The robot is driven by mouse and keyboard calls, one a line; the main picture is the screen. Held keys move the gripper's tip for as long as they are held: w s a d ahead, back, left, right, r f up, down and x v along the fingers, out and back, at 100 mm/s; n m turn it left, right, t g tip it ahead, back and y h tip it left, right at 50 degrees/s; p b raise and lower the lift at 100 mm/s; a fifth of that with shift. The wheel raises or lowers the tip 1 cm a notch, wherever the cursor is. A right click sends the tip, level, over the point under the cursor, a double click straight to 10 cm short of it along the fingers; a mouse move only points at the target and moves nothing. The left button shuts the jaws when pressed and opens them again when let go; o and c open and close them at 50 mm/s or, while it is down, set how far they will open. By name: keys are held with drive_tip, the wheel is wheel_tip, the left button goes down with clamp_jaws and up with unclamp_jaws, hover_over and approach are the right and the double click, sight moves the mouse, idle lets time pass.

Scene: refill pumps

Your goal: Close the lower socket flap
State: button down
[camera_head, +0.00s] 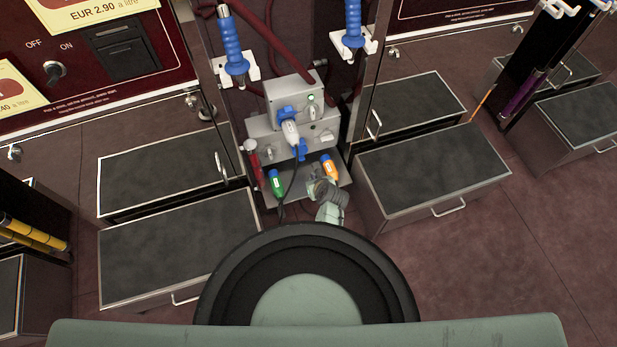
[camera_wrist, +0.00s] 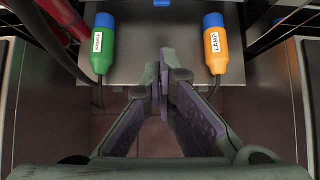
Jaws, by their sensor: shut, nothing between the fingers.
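A grey socket box (camera_head: 262,130) stands between the metal posts in the head view, with a smaller box on top. A blue part (camera_head: 301,149), which looks like the lower flap, sits low on its front below a white plug (camera_head: 291,132). I cannot tell how far it is open. A bit of blue shows at the top edge of the wrist view (camera_wrist: 162,3). My gripper (camera_wrist: 161,76) is shut and empty, in front of and below the box, between the two connectors. In the head view my gripper (camera_head: 322,188) is partly hidden by its own wrist.
A green connector (camera_wrist: 103,45) and an orange connector labelled LAMP (camera_wrist: 215,45) lie on the grey shelf (camera_wrist: 158,62), left and right of my gripper. A dark cable (camera_head: 289,187) hangs nearby. Dark-topped drawer boxes (camera_head: 180,240) (camera_head: 435,165) flank the space.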

sight(301, 153)
drive_tip(key=w+r+b+x, duration=0.2)
drive_tip(key=b+x, duration=0.9)
drive_tip(key=b, duration=0.1)
drive_tip(key=shift+a+f, duration=0.2)
drive_tip(key=shift+a, duration=0.2)
drive_tip(key=shift+w, duration=0.15)
drive_tip(key=shift+f, duration=0.1)
drive_tip(key=shift+w+a+t+b, duration=0.2)
drive_tip(key=shift+w+t+b, duration=0.3)
drive_tip(key=shift+w+b, duration=0.1)
